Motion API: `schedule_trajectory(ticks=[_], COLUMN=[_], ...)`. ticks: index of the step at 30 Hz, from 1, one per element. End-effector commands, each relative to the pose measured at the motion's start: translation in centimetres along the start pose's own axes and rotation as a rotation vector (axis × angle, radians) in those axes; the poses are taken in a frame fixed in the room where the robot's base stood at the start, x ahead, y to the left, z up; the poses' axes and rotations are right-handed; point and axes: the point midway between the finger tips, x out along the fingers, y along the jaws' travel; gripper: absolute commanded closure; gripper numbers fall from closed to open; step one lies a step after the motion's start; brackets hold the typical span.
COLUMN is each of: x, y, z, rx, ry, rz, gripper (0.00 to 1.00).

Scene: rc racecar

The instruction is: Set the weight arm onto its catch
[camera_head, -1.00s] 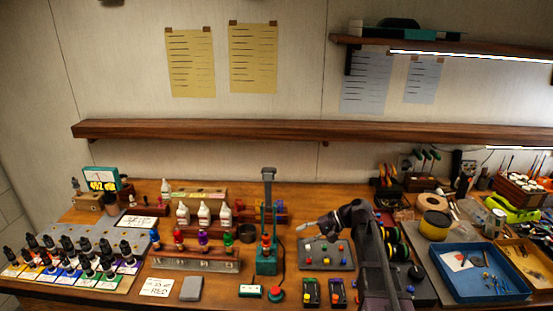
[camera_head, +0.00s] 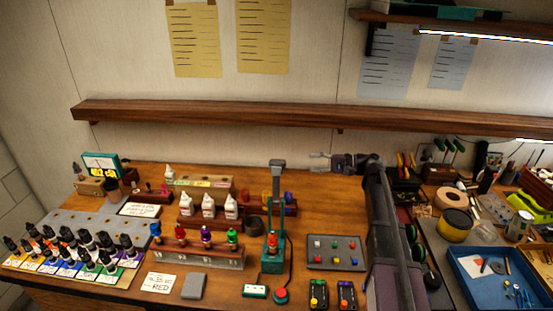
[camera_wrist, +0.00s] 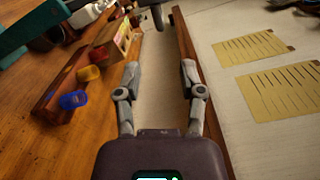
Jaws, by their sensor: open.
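A teal stand (camera_head: 272,250) stands near the middle of the bench, with a red-orange topped bottle (camera_head: 273,240) in it. A tall upright part with a grey block on top (camera_head: 277,166) rises from it; I take this as the weight arm. In the wrist view, a grey piece (camera_wrist: 154,16) at the top edge looks like that block, and a teal part (camera_wrist: 28,30) shows at upper left. I cannot make out the catch. My gripper (camera_head: 314,158) is open and empty, raised to the right of the grey block and apart from it. It also shows in the wrist view (camera_wrist: 160,76).
A wooden shelf (camera_head: 230,118) runs along the wall above. A button panel (camera_head: 335,262) and a red button (camera_head: 281,296) lie nearby. A bottle rack (camera_head: 195,254) is at left.

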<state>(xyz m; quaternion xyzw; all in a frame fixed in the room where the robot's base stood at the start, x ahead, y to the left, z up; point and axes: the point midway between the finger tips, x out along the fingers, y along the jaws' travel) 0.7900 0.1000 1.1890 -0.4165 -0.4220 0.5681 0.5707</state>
Motion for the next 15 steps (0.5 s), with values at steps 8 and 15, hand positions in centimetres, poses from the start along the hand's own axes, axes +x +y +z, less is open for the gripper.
schedule_trajectory(ticks=[8,15], x=[-1.8,-0.7], y=[-0.1,-0.1], z=[-0.2,-0.3], rx=[0.000,0.000], ry=[0.024,0.028], rz=[-0.006,-0.007], gripper=[0.49,0.49])
